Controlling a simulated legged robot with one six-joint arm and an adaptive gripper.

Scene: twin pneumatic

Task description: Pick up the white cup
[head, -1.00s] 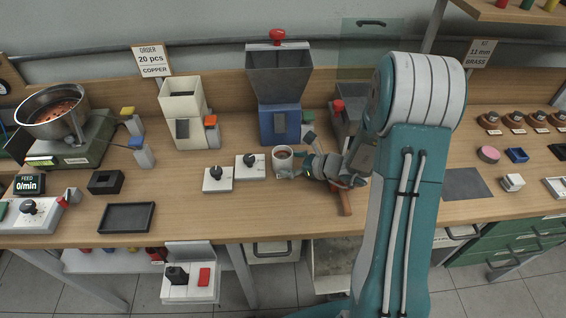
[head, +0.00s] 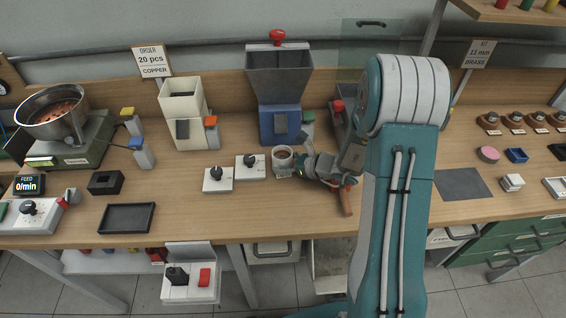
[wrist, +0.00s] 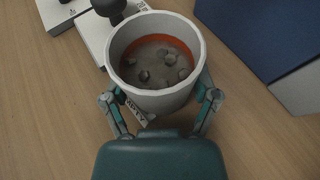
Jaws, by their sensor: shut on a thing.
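The white cup (head: 282,161) stands in front of the blue hopper machine, to the right of two white switch boxes. In the wrist view the cup (wrist: 181,100) has an orange-red band inside and greyish lumps at its bottom. My gripper (head: 294,165) reaches in from the right and is shut on the cup. In the wrist view its two fingers (wrist: 160,104) press on either side of the cup's lower wall. I cannot tell whether the cup's base is off the table.
The blue hopper machine (head: 280,125) stands right behind the cup. White switch boxes (head: 218,179) sit close on the left. A brown-handled tool (head: 346,202) lies under my arm. The table front is mostly clear around the black tray (head: 126,217).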

